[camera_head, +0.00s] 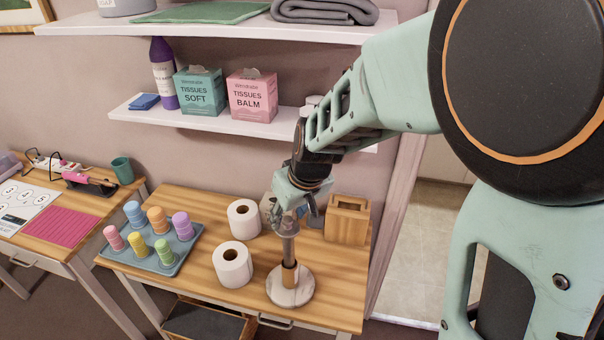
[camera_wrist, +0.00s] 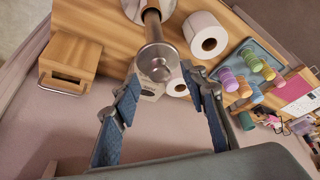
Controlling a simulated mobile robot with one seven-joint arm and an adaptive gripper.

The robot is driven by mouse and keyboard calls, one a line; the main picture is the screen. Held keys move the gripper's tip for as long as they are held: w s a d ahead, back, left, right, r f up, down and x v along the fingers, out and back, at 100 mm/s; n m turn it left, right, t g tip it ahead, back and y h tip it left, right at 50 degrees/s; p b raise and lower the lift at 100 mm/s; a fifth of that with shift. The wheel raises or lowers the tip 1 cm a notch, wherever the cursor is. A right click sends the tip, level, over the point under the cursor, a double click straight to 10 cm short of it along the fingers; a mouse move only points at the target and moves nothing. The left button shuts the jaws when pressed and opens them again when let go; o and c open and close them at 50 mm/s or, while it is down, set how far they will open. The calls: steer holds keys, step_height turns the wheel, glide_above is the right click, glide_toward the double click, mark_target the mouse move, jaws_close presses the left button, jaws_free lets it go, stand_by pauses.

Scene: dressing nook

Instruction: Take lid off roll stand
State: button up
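The roll stand (camera_head: 290,288) stands upright on the wooden table, with a pale round base and a slim post. A grey metal lid (camera_wrist: 158,62) caps the post top in the wrist view. In the head view the upper post is greyish, and my gripper (camera_head: 300,196) is right above it, partly hiding its top. In the wrist view my gripper (camera_wrist: 162,78) is open, its two blue-padded fingers spread with the lid near and between their tips. I see no finger closed on the lid. Whether a finger touches it I cannot tell.
White paper rolls (camera_head: 232,265) stand left of the stand. A wooden box (camera_head: 347,220) is at the right, and a jar-like object (camera_head: 268,208) is partly hidden behind the gripper. A blue tray (camera_head: 190,245) holds several coloured pegs. A shelf (camera_head: 210,124) with tissue boxes is above.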

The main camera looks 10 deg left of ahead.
steer(key=shift+w+a+f, duration=0.15)
steer(key=shift+w+f, duration=0.05)
steer(key=shift+f, duration=0.45)
steer(key=shift+r, duration=0.1)
steer(key=shift+c, duration=0.3)
jaws_close()
